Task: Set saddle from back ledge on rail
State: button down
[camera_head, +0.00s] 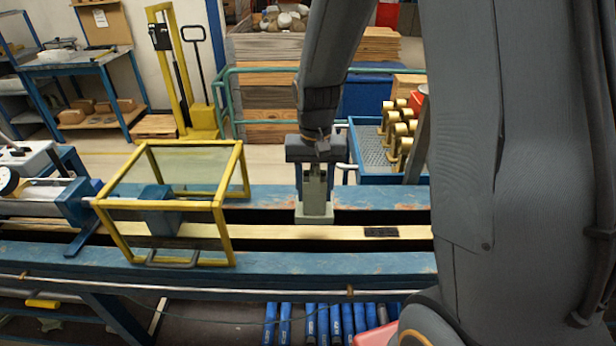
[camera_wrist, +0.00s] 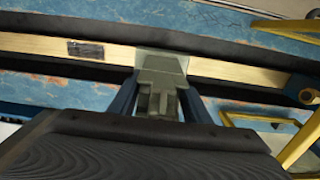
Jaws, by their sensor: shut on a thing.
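My gripper (camera_head: 316,178) points down over the bench and is shut on a grey-green saddle (camera_head: 314,210). The saddle is upright, with a wider plate at its lower end. A long pale rail (camera_head: 275,232) runs along the slot of the blue bench. In the wrist view the saddle (camera_wrist: 162,72) sits between my fingers, and its lower plate overlaps the pale rail (camera_wrist: 225,70). I cannot tell whether the plate touches the rail or hangs just above it. The rail beneath the plate is hidden.
A dark patch (camera_head: 380,232) lies on the rail to the right. A yellow-framed clear guard (camera_head: 222,215) stands over the rail to the left. The blue bench's back ledge (camera_head: 275,195) runs behind. A blue tray (camera_head: 375,155) with brass-coloured parts stands behind at right.

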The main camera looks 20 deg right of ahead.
aim_at(314, 210)
jog(key=shift+w+f, duration=0.1)
jog(key=shift+w, duration=0.05)
notch_tip(314, 210, down, 6)
jog(key=b, duration=0.4)
jog(key=shift+r+b, duration=0.25)
jog(key=shift+b, duration=0.15)
jog(key=shift+f, duration=0.3)
jog(key=shift+f, duration=0.25)
dwell(0.6)
jog(key=shift+f, duration=0.7)
jog(key=shift+f, duration=0.3)
dwell(0.7)
jog(key=c, duration=0.9)
grip_release()
